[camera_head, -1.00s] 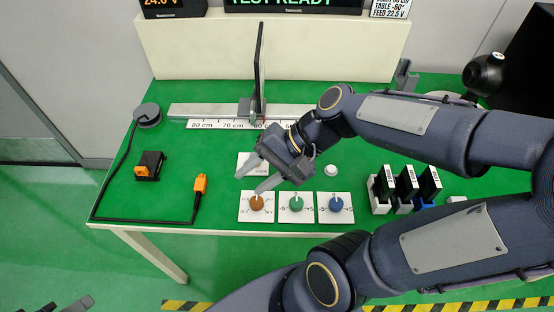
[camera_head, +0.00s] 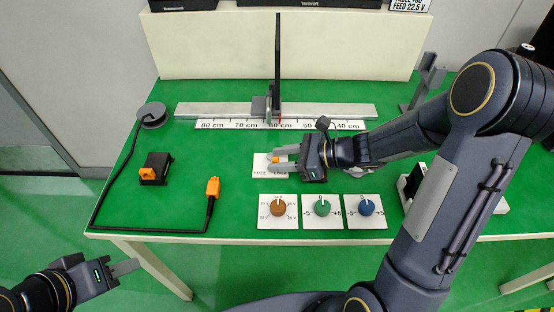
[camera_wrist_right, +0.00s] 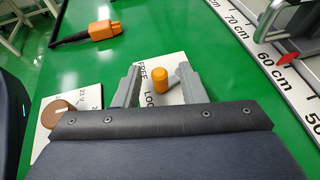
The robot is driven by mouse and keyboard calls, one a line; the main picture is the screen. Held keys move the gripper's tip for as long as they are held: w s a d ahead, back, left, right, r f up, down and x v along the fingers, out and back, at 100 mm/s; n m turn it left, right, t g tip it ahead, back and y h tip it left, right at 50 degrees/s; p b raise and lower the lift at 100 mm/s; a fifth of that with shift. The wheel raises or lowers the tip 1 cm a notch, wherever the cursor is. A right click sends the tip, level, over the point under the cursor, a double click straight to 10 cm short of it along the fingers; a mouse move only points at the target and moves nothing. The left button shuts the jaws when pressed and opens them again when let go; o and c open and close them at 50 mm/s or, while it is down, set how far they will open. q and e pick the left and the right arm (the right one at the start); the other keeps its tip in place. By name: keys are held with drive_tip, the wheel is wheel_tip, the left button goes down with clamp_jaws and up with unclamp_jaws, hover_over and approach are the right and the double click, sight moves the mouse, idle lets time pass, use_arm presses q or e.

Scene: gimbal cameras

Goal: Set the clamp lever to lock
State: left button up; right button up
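The clamp lever (camera_wrist_right: 160,80) is a small orange lever on a white plate (camera_wrist_right: 177,63) lettered FREE and LOCK in the right wrist view. In the head view the lever (camera_head: 276,159) is partly hidden by my right gripper (camera_head: 276,159), whose fingers point left over the plate. In the right wrist view my right gripper (camera_wrist_right: 157,86) is open, with one finger on either side of the lever. I cannot tell whether either finger touches it. My left gripper (camera_head: 125,270) is off the table at the lower left; its finger gap is not clear.
Orange, green and blue knobs (camera_head: 322,207) sit just in front of the lever plate. A rail with a ruler (camera_head: 280,124) and an upright black panel (camera_head: 278,60) stand behind. A cable with an orange plug (camera_head: 212,187) and a black box (camera_head: 154,168) lie left.

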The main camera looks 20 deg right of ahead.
drive_tip(key=shift+x, duration=0.85)
clamp_jaws()
drive_tip(key=shift+d+r+n+g+p, duration=0.15)
drive_tip(key=shift+d+n+g+p, duration=0.1)
drive_tip(key=shift+n+g+p, duration=0.3)
drive_tip(key=shift+d+n+g+y, duration=0.1)
drive_tip(key=shift+n+g+y, duration=0.25)
drive_tip(key=shift+g, duration=0.1)
unclamp_jaws()
